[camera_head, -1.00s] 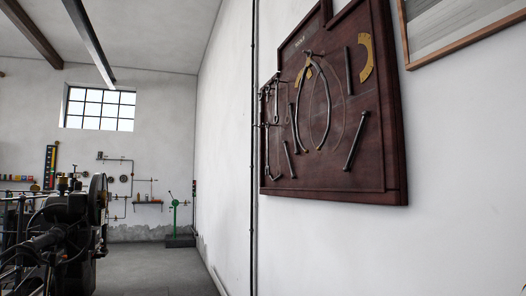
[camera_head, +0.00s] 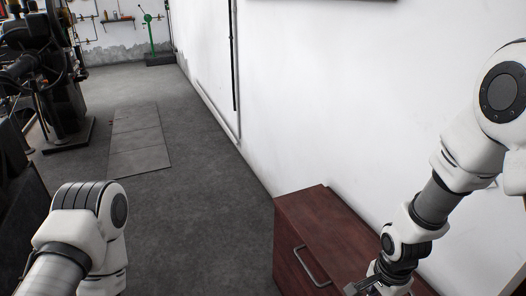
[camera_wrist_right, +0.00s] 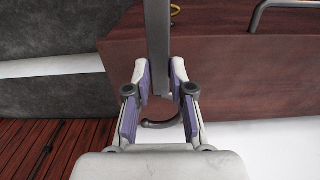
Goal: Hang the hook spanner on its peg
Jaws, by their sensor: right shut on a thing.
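The hook spanner (camera_wrist_right: 158,45) is a grey flat bar in the right wrist view. Its curved hook end (camera_wrist_right: 160,124) shows between the fingers, near the palm, and the bar runs up out of the picture. My right gripper (camera_wrist_right: 160,85) is shut on the bar. In the head view my right gripper (camera_head: 372,287) is at the bottom edge, in front of the wooden cabinet, partly cut off. My left arm shows at the lower left, but its gripper is out of view. The peg is not in view.
The red-brown cabinet (camera_head: 318,225) with a metal handle (camera_head: 310,268) stands against the white wall (camera_head: 300,110). A dark strip (camera_head: 365,1) at the top edge looks like the board's bottom. The grey floor (camera_head: 190,215) left of the cabinet is clear. Machinery (camera_head: 50,80) stands far left.

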